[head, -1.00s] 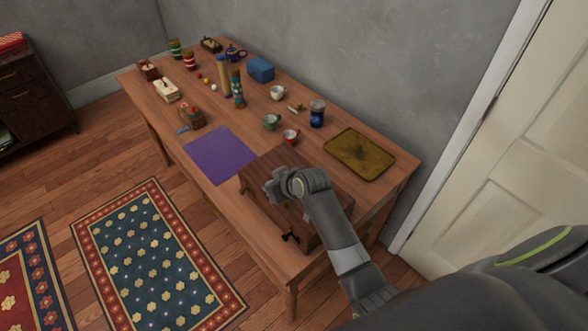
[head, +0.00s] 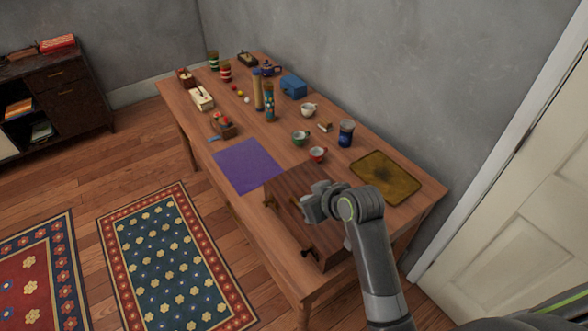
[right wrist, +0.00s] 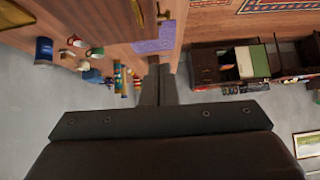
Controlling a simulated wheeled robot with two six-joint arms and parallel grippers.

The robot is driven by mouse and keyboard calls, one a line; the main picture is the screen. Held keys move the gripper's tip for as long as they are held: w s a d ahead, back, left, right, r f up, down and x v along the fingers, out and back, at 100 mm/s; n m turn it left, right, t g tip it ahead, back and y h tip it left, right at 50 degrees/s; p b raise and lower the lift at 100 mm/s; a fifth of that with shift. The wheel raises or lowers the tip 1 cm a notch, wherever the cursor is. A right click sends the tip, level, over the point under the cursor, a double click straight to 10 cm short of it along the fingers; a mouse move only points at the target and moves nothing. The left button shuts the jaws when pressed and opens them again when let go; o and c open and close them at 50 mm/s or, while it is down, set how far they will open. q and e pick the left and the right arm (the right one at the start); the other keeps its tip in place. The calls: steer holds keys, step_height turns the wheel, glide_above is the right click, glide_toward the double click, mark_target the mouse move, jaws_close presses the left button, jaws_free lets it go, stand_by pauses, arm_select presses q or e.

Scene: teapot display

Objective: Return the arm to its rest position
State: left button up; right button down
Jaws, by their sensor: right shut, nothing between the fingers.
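My right gripper (head: 318,207) hangs over the wooden box (head: 299,194) at the near end of the table in the head view. In the right wrist view its fingers (right wrist: 160,82) lie together, shut and empty. The box has dark handles on its front side, and my right arm hides part of it. In the head view the gripper looks apart from the table objects, but its height above the box is hard to tell. My left gripper is not in view.
A door (head: 520,215) stands at the right. Rugs lie on the open floor at left.

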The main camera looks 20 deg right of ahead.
steer(key=s+d+f+m+g+h, duration=0.15)
steer(key=s+d, duration=0.35)
steer(key=s, duration=0.5)
steer(key=s+d+f+m+g+h, duration=0.1)
steer(key=s+d+f+g+h, duration=0.2)
steer(key=s, duration=0.6)
steer(key=s+d+f+m+g+h, duration=0.1)
steer(key=s+d+f+m, duration=0.1)
steer(key=s+d, duration=0.6)
step_height(320, 180, down, 25)
steer(key=b, duration=0.3)
steer(key=s+a+f+g+y+b, duration=0.1)
steer(key=s+a+f+g+b, duration=0.1)
steer(key=s+f, duration=1.4)
step_height(320, 180, down, 4)
steer(key=shift+s+f, duration=0.15)
steer(key=shift+s, duration=0.05)
